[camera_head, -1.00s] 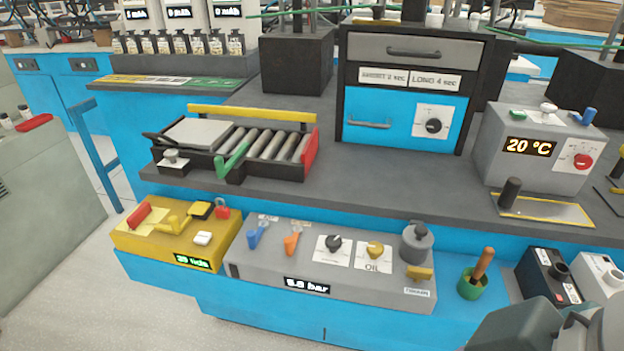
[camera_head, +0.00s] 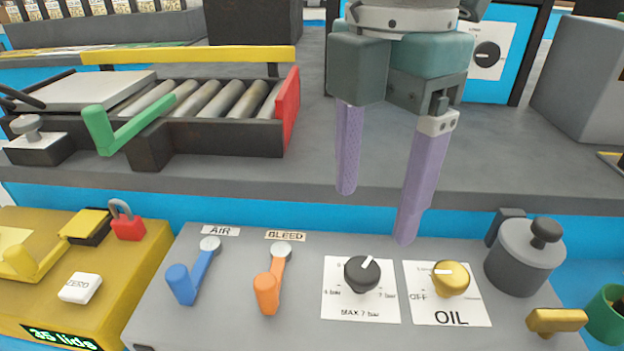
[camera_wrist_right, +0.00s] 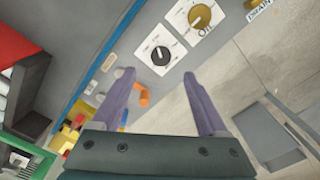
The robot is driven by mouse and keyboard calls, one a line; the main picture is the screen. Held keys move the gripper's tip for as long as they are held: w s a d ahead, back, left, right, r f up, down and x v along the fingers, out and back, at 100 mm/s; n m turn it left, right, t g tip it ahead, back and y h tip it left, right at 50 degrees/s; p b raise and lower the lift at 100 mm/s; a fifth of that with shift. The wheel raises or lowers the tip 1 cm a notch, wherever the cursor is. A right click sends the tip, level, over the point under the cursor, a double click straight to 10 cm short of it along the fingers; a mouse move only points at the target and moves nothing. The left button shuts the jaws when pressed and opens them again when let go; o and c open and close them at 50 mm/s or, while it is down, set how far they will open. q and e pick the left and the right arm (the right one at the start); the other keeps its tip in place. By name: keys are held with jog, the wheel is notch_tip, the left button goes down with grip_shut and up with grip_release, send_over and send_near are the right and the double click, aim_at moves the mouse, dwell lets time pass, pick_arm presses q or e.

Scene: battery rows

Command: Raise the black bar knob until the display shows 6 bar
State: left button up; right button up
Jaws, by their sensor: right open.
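The black bar knob (camera_head: 360,275) sits on a white label on the grey panel. The label reads 7 bar at its right and MAX 7 bar below. The knob's white pointer tilts up and right. In the right wrist view the knob (camera_wrist_right: 160,55) lies just beyond the fingertips. My right gripper (camera_head: 375,216) is open and empty, with its purple fingers pointing down above and behind the knob, apart from it. The bar display is outside both current views. My left gripper is not in view.
The yellow OIL knob (camera_head: 451,278) stands close right of the black knob. The orange BLEED lever (camera_head: 268,290) and blue AIR lever (camera_head: 184,284) are to its left. A grey cylinder (camera_head: 524,256) stands at the right. The roller conveyor (camera_head: 228,98) is behind.

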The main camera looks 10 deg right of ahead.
aim_at(363, 268)
jog(key=f+b, duration=0.1)
jog(key=f, duration=0.2)
jog(key=f+b, duration=0.1)
jog(key=f, duration=0.3)
jog(key=shift+s+f, duration=0.2)
jog(key=shift+f, duration=0.6)
jog(key=shift+w, duration=0.1)
jog(key=c, duration=0.8)
grip_shut()
